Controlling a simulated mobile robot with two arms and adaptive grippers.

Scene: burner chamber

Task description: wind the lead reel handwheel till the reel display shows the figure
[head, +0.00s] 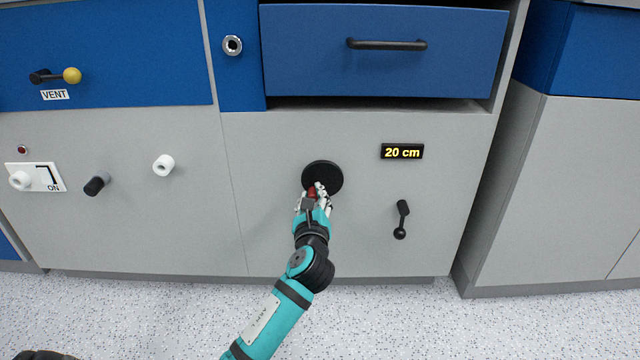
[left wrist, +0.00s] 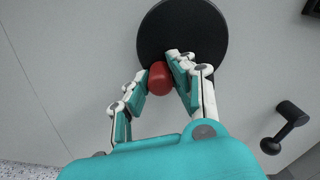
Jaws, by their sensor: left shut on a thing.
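The lead reel handwheel (head: 322,175) is a black disc on the grey cabinet front. It also shows in the left wrist view (left wrist: 195,28). Its red knob (left wrist: 159,78) sits at the lower left part of the disc. My left gripper (head: 314,190) is shut on the red knob, with a finger on each side of it. The reel display (head: 402,152), right of the wheel, shows "20 cm" in yellow on black. My right gripper is not in view.
A black crank lever (head: 402,220) hangs right of the wheel, below the display. A blue drawer (head: 385,52) with a black handle is above. White and black knobs, an ON switch plate (head: 35,178) and a yellow-tipped VENT lever (head: 72,75) are at left.

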